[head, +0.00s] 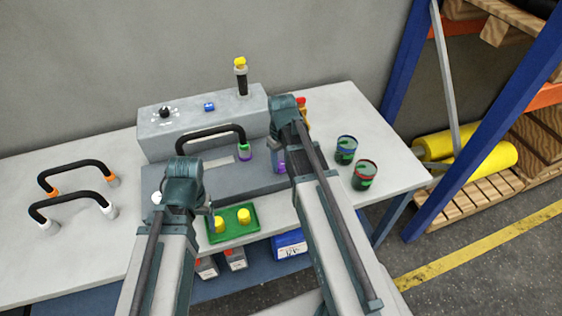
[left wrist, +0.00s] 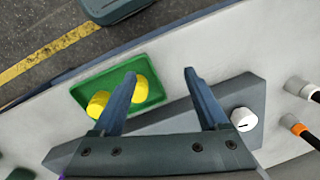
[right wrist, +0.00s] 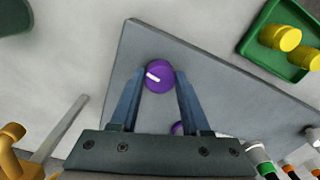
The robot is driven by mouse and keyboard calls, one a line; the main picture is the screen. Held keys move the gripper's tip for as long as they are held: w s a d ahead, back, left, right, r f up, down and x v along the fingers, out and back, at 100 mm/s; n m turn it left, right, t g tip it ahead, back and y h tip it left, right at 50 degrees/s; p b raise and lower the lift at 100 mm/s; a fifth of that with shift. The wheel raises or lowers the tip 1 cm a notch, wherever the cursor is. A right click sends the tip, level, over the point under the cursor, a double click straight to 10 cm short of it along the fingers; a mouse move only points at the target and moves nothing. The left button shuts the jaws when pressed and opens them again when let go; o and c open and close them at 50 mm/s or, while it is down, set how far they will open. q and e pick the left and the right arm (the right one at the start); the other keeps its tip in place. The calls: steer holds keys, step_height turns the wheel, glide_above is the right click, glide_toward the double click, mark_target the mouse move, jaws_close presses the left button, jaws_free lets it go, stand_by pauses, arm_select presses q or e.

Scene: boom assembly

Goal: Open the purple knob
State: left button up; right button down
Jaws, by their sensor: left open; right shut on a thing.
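The purple knob (right wrist: 159,77), round with a white pointer line, stands on the sloped grey panel (right wrist: 215,90) near its end. My right gripper (right wrist: 160,82) is shut on the knob, one finger on each side of it. In the head view, the purple knob (head: 281,168) shows only partly, beside the right gripper. My left gripper (left wrist: 160,78) is open and empty, above the front of the table between the green tray and the white knob (left wrist: 243,119). In the head view, the left arm's end (head: 186,195) covers part of the panel.
The green tray (head: 247,232) holds two yellow cylinders (head: 243,215). A black handle (head: 210,131) with green and purple ends arches over the panel. Two more black handles (head: 75,164) are at left. Two dark cans (head: 364,175) stand at right. A grey box (head: 190,125) is behind.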

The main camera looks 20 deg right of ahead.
mark_target(280, 165)
steer(key=shift+c, duration=1.8)
jaws_free()
steer(key=shift+r, duration=0.1)
step_height(280, 165, up, 14)
steer(key=p, duration=1.3)
steer(key=shift+f+p, duration=0.2)
steer(key=shift+p, duration=0.2)
steer(key=shift+d, duration=0.1)
steer(key=s+a+f+b, duration=0.4)
steer(key=s+a, duration=0.2)
steer(key=a, duration=0.2)
steer(key=s+a+f+h+b, duration=0.1)
steer(key=s+a+f+b, duration=0.3)
steer(key=s+a, duration=0.3)
steer(key=shift+a+f+n+b, duration=0.3)
steer(key=shift+a+f+b, duration=0.1)
steer(key=shift+a, duration=0.55)
